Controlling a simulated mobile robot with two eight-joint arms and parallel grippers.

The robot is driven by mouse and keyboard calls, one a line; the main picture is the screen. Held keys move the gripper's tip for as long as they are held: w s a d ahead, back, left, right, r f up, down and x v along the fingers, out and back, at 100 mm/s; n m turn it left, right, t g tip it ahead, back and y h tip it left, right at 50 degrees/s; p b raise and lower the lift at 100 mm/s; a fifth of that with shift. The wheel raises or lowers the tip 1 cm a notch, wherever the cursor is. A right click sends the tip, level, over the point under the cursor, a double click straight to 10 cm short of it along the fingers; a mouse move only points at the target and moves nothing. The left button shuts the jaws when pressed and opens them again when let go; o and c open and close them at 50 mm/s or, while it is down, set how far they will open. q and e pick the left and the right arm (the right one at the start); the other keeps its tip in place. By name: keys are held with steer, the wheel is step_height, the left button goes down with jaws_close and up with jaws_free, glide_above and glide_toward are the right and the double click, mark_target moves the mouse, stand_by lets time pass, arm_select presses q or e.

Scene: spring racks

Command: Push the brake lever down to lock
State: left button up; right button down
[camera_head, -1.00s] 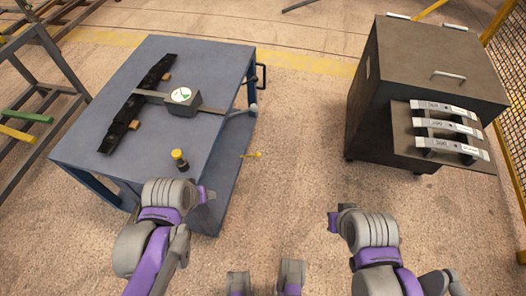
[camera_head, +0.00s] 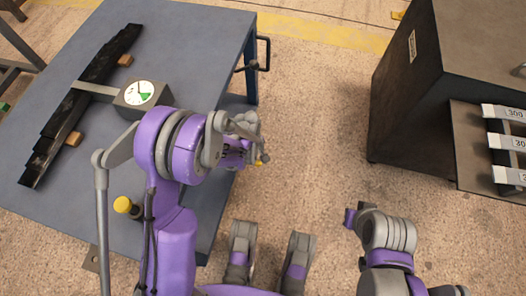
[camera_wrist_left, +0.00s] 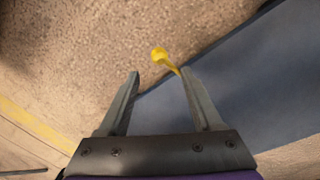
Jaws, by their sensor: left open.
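The rod runs down behind the right-hand finger. The two fingers are apart with nothing held between them. I cannot tell whether a finger touches the lever. My right arm's end (camera_head: 385,230) is at the lower right, and its fingers are hidden.
The blue cart (camera_head: 195,50) carries a black leaf spring (camera_head: 95,75), a grey box with a dial (camera_head: 140,95) and a yellow-capped item (camera_head: 124,205). A dark cabinet (camera_head: 420,90) with labelled handled blocks (camera_head: 505,143) stands right. Floor between is clear.

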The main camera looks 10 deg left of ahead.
mark_target(257, 162)
arm_select(q)
steer(key=shift+w+f, duration=0.25)
steer(key=shift+f, duration=0.4)
steer(key=f+b, duration=0.1)
steer(key=f, duration=0.2)
steer(key=f+b, duration=0.1)
steer(key=f, duration=0.2)
steer(key=f+b, duration=0.1)
steer(key=f, duration=0.2)
steer(key=shift+w+d+f, duration=0.25)
steer(key=shift+d, duration=0.1)
jaws_close()
stand_by(0.4)
